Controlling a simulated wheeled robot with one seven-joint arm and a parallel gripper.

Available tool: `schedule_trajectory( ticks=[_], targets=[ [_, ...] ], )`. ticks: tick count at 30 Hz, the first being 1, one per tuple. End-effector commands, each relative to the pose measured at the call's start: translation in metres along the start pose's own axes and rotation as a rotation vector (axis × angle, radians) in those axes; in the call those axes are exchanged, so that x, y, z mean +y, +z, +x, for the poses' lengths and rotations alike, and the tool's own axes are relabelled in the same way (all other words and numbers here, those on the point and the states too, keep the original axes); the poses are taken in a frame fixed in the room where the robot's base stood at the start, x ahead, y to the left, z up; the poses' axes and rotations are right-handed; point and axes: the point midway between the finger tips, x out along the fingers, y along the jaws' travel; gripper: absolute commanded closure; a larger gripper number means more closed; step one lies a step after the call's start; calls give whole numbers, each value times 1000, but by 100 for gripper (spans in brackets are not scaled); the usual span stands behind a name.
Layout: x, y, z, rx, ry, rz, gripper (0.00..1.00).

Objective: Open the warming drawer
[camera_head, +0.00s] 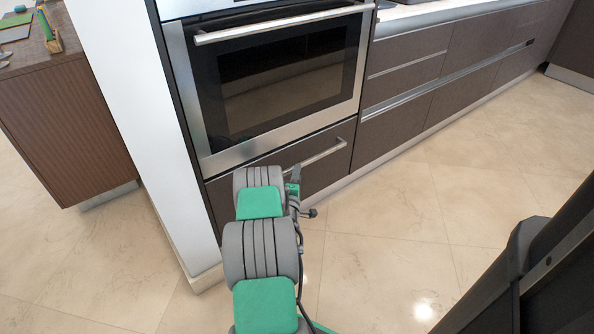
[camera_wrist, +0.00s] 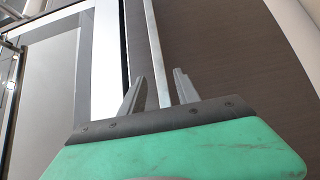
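The warming drawer (camera_head: 330,168) is a dark front panel below the oven, with a horizontal silver bar handle (camera_head: 322,154). The drawer looks shut, flush with the cabinet. My gripper (camera_head: 295,174) is at the left part of the handle, partly hidden by my own arm. In the wrist view, the handle (camera_wrist: 152,45) runs between the two fingers of my gripper (camera_wrist: 160,74). The fingers are apart, with a visible gap on each side of the bar. The drawer front (camera_wrist: 220,45) shows as a dark brown surface behind them.
An oven (camera_head: 275,80) with a glass door and long handle (camera_head: 285,22) is right above the drawer. Brown drawers (camera_head: 400,125) continue to the right. A white wall panel (camera_head: 150,130) stands at the left. The tiled floor (camera_head: 400,220) in front is clear.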

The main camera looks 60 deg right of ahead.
Motion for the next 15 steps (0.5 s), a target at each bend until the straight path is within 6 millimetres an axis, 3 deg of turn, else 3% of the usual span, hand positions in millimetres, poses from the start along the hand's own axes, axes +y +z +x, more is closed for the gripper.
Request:
schedule_trajectory(
  ticks=[7, 15],
  targets=[
    [-2, -1, 43, 0, -1, 4, 62],
    [0, 0, 54, 0, -3, 3, 62]
  ],
)
